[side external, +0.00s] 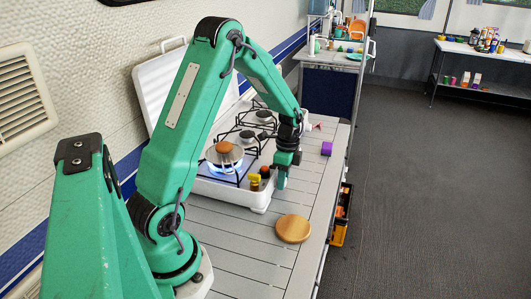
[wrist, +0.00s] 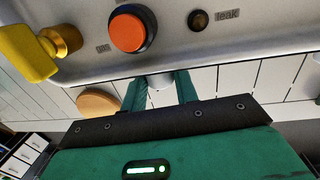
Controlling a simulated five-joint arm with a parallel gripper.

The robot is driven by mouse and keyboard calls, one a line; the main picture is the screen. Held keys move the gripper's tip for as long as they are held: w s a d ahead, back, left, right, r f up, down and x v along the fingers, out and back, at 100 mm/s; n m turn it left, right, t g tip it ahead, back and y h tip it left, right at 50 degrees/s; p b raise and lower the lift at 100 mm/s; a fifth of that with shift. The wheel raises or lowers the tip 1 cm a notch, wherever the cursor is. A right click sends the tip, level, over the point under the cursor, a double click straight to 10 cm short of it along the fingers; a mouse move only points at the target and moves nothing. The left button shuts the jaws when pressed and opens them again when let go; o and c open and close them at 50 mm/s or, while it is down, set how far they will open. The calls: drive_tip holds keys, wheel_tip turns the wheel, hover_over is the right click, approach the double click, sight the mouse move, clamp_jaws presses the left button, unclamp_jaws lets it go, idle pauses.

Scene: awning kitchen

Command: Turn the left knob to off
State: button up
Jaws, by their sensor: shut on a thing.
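A yellow knob (wrist: 40,48) sits on the stove's front panel at the left of the wrist view. In the side view it shows small and yellow (side external: 254,181), low on the white stove (side external: 236,194). My gripper (wrist: 160,92) is apart from this knob, to its right and below the panel edge in the wrist view. Its fingers stand on either side of a pale rounded thing (wrist: 160,78) that I cannot identify. In the side view my gripper (side external: 282,178) points down at the stove's front. A blue flame (side external: 223,168) burns under a pan (side external: 224,154).
An orange button (wrist: 128,31) and a small dark lamp (wrist: 198,20) marked "leak" are on the panel. A round wooden board (side external: 293,228) lies on the slatted counter. A purple cylinder (side external: 326,148) stands right of my gripper.

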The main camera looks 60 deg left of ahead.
drive_tip(key=shift+g, duration=0.3)
drive_tip(key=shift+w+a+g+h, duration=0.1)
drive_tip(key=shift+g+h, duration=0.4)
drive_tip(key=shift+g, duration=0.3)
drive_tip(key=shift+a+f+g, duration=0.1)
drive_tip(key=shift+g, duration=0.4)
drive_tip(key=shift+w+g+h, duration=0.1)
drive_tip(key=shift+g+h, duration=0.4)
drive_tip(key=shift+a+m, duration=0.1)
drive_tip(key=shift+m, duration=0.2)
drive_tip(key=shift+w+a+f+g+h, duration=0.15)
drive_tip(key=shift+g+h, duration=0.35)
drive_tip(key=shift+g, duration=0.5)
